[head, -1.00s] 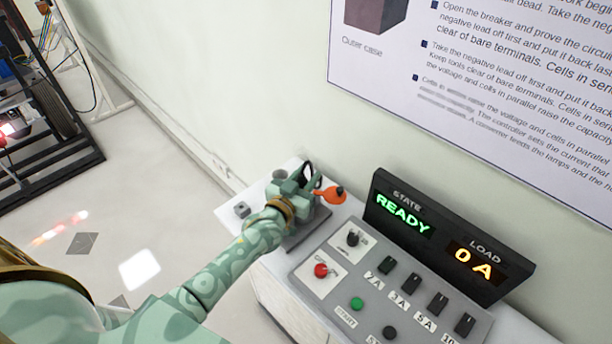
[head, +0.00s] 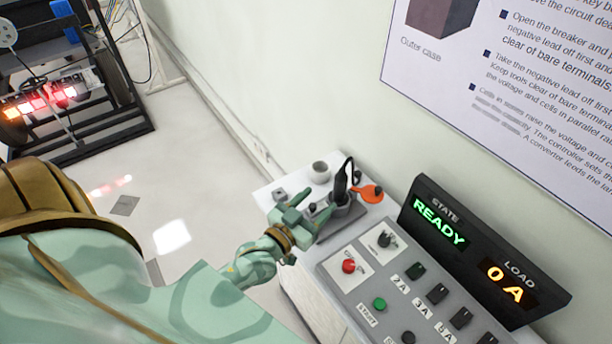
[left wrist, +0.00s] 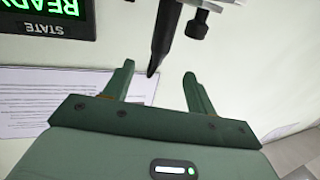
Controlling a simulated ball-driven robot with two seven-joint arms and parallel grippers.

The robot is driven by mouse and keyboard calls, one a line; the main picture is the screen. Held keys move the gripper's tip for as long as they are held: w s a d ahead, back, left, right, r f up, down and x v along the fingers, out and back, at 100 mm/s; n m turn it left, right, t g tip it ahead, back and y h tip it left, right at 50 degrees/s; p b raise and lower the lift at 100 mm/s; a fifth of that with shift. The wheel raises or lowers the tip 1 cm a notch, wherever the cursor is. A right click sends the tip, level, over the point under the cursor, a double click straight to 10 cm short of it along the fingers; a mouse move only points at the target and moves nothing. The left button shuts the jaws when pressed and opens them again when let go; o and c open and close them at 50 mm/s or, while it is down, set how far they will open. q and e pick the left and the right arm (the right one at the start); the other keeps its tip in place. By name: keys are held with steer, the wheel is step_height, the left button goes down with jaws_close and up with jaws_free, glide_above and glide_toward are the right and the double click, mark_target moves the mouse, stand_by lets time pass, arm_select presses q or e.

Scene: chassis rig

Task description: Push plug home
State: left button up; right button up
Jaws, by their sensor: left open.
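The black plug (head: 341,186), with a dark cord looping from its top, stands upright at a dark socket base at the back of the bench. How deep it sits I cannot tell. My left gripper (head: 303,208) is just left of it, open and empty, its fingers pointing toward it. In the left wrist view, a dark tapering piece (left wrist: 166,36), perhaps the plug or its cord, lies beyond the open fingers of the left gripper (left wrist: 158,72), apart from them. My right gripper is in neither view.
The switch panel (head: 350,286) and display (head: 484,250), reading READY and 0 A, are in front and right.

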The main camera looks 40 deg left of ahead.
arm_select(q)
steer(key=shift+s+a, duration=0.15)
steer(key=shift+s, duration=1.55)
steer(key=s+d+m+g, duration=0.3)
steer(key=d+m+g, duration=0.1)
steer(key=m+g, duration=0.15)
steer(key=s+a+r+g+y, duration=0.4)
steer(key=s+a+g+y, duration=0.2)
steer(key=s+a, duration=0.25)
steer(key=s+d+f+g+h+b, duration=0.1)
steer(key=s+d+f, duration=0.1)
steer(key=f, duration=0.8)
steer(key=s+d+f+g+h+b, duration=0.1)
steer(key=d+f, duration=0.1)
steer(key=f, duration=0.8)
steer(key=s+d+f+g+h+b, duration=0.1)
steer(key=s+d+f+b, duration=0.1)
steer(key=f, duration=0.8)
steer(key=s+f+n+g+h+b, duration=0.1)
steer(key=s+f+n+g+b, duration=0.1)
steer(key=s+f, duration=1.6)
steer(key=shift+s+a+f+n+h+b, duration=0.25)
steer(key=shift+s+n+h+b, duration=0.15)
steer(key=shift+s, duration=0.45)
